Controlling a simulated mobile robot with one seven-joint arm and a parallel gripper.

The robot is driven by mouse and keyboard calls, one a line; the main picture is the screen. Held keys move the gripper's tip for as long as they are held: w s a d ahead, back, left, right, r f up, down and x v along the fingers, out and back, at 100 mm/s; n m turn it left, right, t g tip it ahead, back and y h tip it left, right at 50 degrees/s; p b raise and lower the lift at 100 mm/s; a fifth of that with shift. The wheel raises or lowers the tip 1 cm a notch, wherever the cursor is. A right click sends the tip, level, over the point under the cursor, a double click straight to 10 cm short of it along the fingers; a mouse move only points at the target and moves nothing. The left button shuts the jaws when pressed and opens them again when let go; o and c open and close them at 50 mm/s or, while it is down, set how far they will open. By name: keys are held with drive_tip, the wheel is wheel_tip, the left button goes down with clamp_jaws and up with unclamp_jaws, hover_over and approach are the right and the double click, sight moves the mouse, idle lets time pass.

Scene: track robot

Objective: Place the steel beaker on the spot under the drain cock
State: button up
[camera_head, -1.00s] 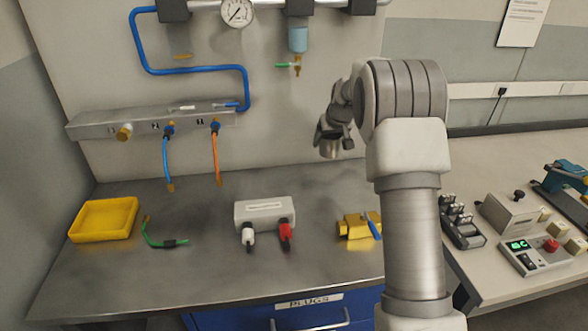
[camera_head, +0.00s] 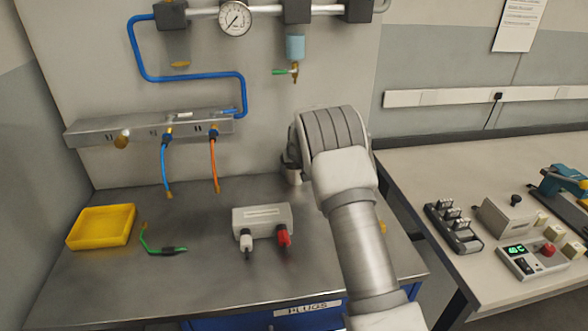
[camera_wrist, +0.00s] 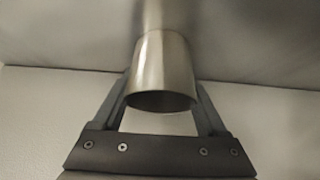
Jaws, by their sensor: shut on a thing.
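The steel beaker (camera_wrist: 162,68) is between the two fingers of my gripper (camera_wrist: 164,90) in the wrist view, and the fingers are shut on it. In the head view the beaker (camera_head: 294,176) shows only in part, as a pale metal piece below my gripper (camera_head: 291,162); my arm hides the rest. It is low near the back of the steel bench, below the drain cock. The drain cock (camera_head: 294,72) is a brass fitting with a green lever under the blue filter bowl (camera_head: 295,45). I cannot tell whether the beaker touches the bench. The spot itself is not visible.
A grey box (camera_head: 262,219) with white and red plugs is at mid-bench. A yellow tray (camera_head: 101,226) and a green hose (camera_head: 160,244) lie left. A manifold (camera_head: 150,127) with blue and orange hoses is on the wall. A brass part is mostly hidden behind my arm.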

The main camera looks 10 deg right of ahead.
drive_tip(key=shift+f, duration=0.15)
drive_tip(key=o, duration=1.5)
drive_tip(key=shift+c, duration=0.2)
